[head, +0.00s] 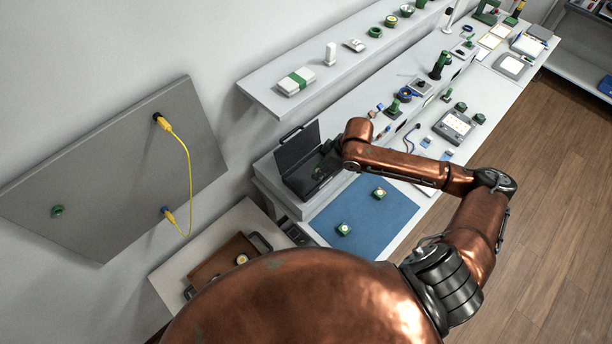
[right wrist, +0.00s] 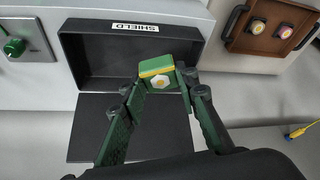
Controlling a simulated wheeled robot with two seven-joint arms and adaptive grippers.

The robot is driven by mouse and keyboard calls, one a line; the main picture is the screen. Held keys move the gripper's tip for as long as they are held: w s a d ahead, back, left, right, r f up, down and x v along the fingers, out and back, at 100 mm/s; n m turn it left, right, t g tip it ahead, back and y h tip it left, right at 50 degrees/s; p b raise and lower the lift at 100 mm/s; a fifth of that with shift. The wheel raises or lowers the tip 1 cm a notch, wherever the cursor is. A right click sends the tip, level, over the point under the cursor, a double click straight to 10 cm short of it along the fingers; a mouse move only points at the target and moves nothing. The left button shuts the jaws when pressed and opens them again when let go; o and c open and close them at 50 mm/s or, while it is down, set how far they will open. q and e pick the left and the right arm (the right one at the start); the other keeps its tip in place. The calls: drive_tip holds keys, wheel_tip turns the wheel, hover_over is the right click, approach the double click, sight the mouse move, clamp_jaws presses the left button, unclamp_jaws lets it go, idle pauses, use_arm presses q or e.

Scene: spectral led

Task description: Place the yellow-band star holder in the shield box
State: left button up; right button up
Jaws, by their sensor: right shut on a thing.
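The yellow-band star holder (right wrist: 155,68) is a small green block with a yellow band and a white star face. My right gripper (right wrist: 162,84) is shut on it in the right wrist view. The dark shield box (right wrist: 95,58) is open, with a white SHIELD label on its rim; the holder shows in front of its opening, its height over the floor unclear. In the head view the box (head: 303,186) stands on the bench with its lid (head: 297,146) raised. My right gripper (head: 321,172) is small and partly hidden there. My left gripper is not in view.
A blue mat (head: 400,212) beside the box carries two green holders (head: 379,192). A brown tray (right wrist: 285,14) with round-faced holders lies on the box's other side. A shelf (head: 262,87) runs above the bench. A yellow cable (head: 190,178) hangs from a grey wall panel.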

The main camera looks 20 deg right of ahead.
approach(302, 182)
drive_tip(key=shift+w+a+f+p, duration=0.45)
drive_tip(key=shift+w+f, duration=0.1)
drive_tip(key=shift+f, duration=0.15)
drive_tip(key=shift+w+a+f, duration=0.1)
drive_tip(key=shift+w+f, duration=0.05)
drive_tip(key=shift+f, duration=0.05)
drive_tip(key=x, duration=0.1)
drive_tip(key=p+x, duration=0.1)
drive_tip(key=shift+f, duration=0.95)
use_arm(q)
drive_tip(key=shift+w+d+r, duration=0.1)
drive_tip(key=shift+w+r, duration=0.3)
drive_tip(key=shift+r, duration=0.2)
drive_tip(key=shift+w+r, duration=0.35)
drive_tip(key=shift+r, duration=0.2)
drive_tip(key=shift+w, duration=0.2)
use_arm(e)
drive_tip(key=o, duration=1)
drive_tip(key=shift+f, duration=0.1)
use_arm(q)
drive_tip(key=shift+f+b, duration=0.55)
use_arm(e)
drive_tip(key=v, duration=1.2)
